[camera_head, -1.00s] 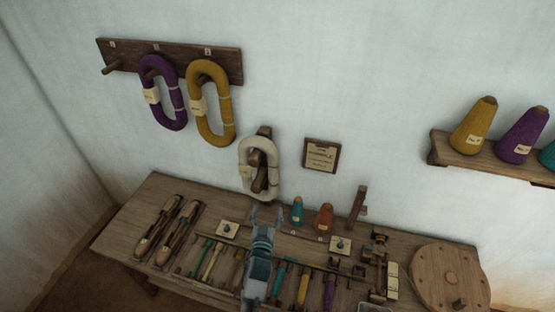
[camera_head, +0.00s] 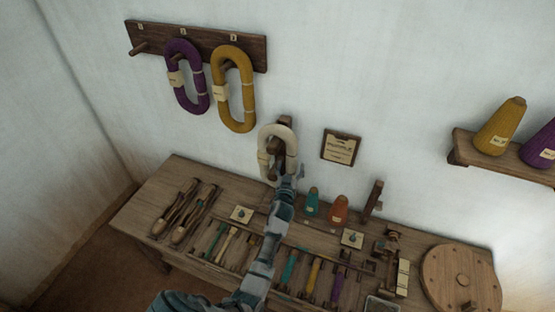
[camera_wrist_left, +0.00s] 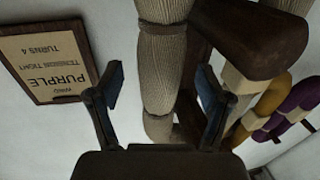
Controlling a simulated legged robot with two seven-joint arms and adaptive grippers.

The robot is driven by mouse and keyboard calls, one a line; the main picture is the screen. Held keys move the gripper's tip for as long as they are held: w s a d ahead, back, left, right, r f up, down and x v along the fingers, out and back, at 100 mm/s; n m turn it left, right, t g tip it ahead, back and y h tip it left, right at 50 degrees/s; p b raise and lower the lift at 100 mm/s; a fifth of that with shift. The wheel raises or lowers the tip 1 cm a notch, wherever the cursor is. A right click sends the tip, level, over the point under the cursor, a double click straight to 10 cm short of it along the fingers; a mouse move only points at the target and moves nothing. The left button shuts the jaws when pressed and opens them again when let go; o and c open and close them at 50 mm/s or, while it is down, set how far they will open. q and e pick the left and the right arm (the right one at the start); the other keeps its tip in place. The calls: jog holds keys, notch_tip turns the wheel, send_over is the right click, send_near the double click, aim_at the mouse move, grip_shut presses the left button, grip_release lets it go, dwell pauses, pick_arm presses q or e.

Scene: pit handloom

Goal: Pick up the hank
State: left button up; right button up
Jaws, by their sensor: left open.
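A cream hank (camera_head: 264,153) hangs on a dark wooden holder (camera_head: 286,124) on the wall above the bench. My left gripper (camera_head: 289,178) is at the hank's lower right. In the left wrist view the gripper (camera_wrist_left: 160,92) is open, with one finger on each side of a strand of the cream hank (camera_wrist_left: 162,62); I cannot tell whether either finger touches it. A purple hank (camera_head: 181,70) and a mustard hank (camera_head: 220,88) hang from a peg rack to the upper left. My right gripper is not in view.
A wall plaque (camera_head: 341,147) hangs right of the holder; in the wrist view it reads "PURPLE" upside down. The bench (camera_head: 155,190) below carries shuttles, bobbins, two small cones and a round wooden disc (camera_head: 460,280). A shelf with yarn cones (camera_head: 499,127) is at right.

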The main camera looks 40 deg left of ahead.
pick_arm(q)
jog(key=shift+x, duration=1.2)
jog(key=shift+c, duration=0.2)
jog(key=shift+f, duration=0.1)
jog(key=c, duration=1.2)
jog(key=shift+c, duration=0.7)
